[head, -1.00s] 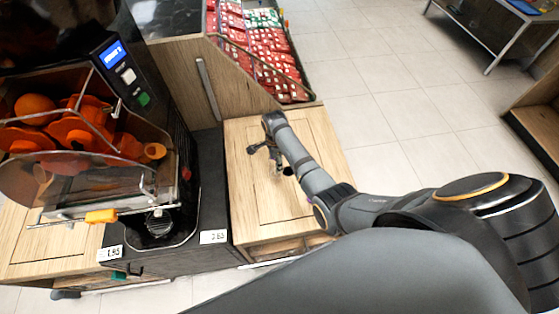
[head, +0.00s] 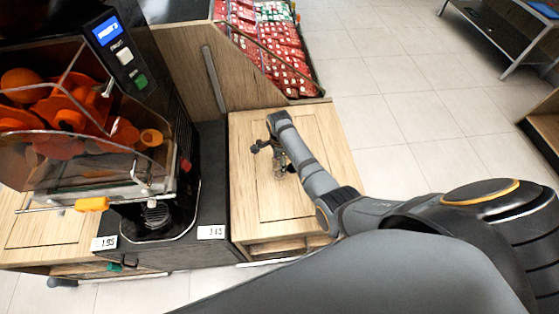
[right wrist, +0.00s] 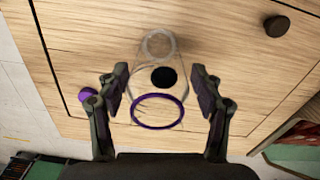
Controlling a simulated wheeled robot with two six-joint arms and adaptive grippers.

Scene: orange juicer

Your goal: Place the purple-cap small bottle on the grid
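A clear container with a purple ring (right wrist: 158,124) stands on or just above the wooden top in the right wrist view. It lies between the two fingers of my right gripper (right wrist: 161,85), which are spread with a gap on each side. A purple cap-like knob (right wrist: 86,94) is partly hidden beside the left finger; I cannot tell what it belongs to. In the head view my right gripper (head: 275,160) is over the wooden cabinet top, with the small container barely visible under it. The black slotted grid (head: 157,214) is below the juicer's spout. My left gripper is not in view.
A black knob (right wrist: 277,26) is at the upper right in the wrist view. A bin of red packets (head: 270,50) is behind.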

